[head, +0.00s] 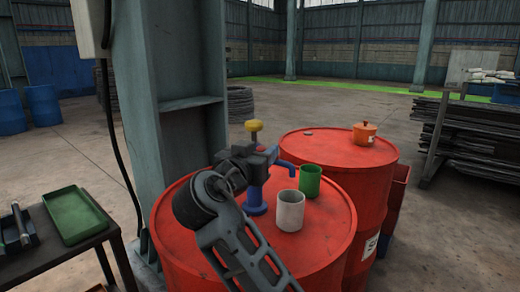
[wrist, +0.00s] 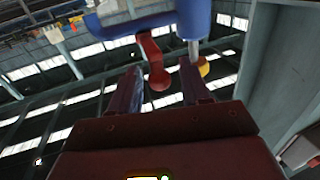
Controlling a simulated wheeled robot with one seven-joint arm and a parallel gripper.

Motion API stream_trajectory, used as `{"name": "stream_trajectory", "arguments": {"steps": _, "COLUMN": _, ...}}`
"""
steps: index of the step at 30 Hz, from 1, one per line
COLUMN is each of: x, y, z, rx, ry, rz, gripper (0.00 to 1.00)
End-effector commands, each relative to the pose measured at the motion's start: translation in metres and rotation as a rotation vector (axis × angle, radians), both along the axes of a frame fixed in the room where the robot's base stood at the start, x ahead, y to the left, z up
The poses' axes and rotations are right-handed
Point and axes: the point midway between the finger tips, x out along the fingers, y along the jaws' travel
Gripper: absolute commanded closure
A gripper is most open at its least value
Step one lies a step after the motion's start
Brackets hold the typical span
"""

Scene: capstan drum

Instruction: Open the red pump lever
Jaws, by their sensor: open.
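A blue pump with a spout (head: 287,166) stands on the near red drum (head: 330,215). A yellow knob (head: 254,125) shows above it. In the wrist view the blue pump body (wrist: 195,18) is at the top, and the red lever (wrist: 155,62) hangs from it with a rounded end. My gripper (wrist: 162,82) is open, and the lever's end appears between its two fingers. I cannot tell whether they touch it. In the head view my gripper (head: 262,160) is at the pump and hides the lever and part of the pump body.
A white cup (head: 290,211) and a green cup (head: 309,180) stand on the near drum beside the pump. A second red drum (head: 335,165) behind carries an orange pot (head: 364,134). A steel column (head: 165,110) rises close on the left. A dark table with a green tray (head: 76,215) stands left.

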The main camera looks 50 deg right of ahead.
Motion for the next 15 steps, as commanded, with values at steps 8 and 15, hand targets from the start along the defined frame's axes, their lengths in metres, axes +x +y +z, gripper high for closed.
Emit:
{"name": "stream_trajectory", "arguments": {"steps": 8, "x": 0.0019, "y": -0.0057, "z": -0.0002, "rx": 0.000, "ry": 0.000, "rz": 0.001, "gripper": 0.53}}
{"name": "stream_trajectory", "arguments": {"steps": 15, "x": 0.0019, "y": -0.0054, "z": -0.0002, "rx": 0.000, "ry": 0.000, "rz": 0.001, "gripper": 0.67}}
